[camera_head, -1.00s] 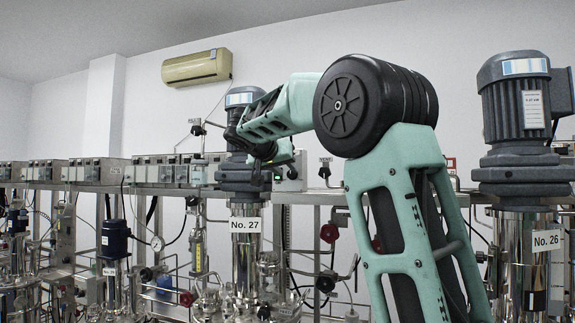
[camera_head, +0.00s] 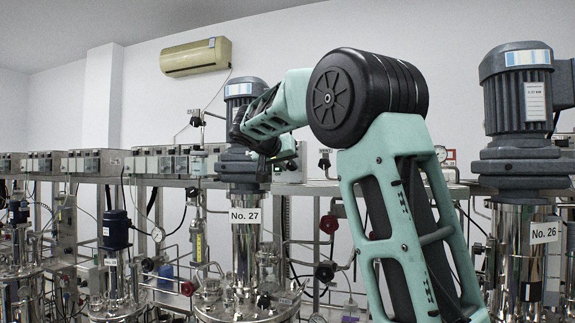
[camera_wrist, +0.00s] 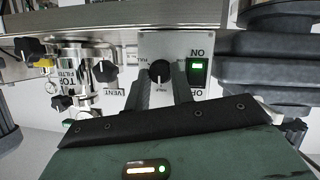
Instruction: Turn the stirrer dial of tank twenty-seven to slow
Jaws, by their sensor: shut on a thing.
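Tank twenty-seven (camera_head: 245,265) is a steel vessel with a blue-grey motor on top and a "No. 27" sign (camera_head: 245,216). In the wrist view, which is upside down, a pale control panel (camera_wrist: 160,45) carries a round black dial (camera_wrist: 159,71) with a light pointer mark. My gripper (camera_wrist: 160,92) is shut on the dial, one finger on each side of it. The small labels around the dial are partly covered and hard to read.
A rocker switch (camera_wrist: 197,71) glows green beside the dial. Black valve knobs (camera_wrist: 103,71) and a steel filter housing are on the other side. The grey motor body (camera_wrist: 275,60) is close at the right. Tank twenty-six (camera_head: 520,265) stands at the right of the head view.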

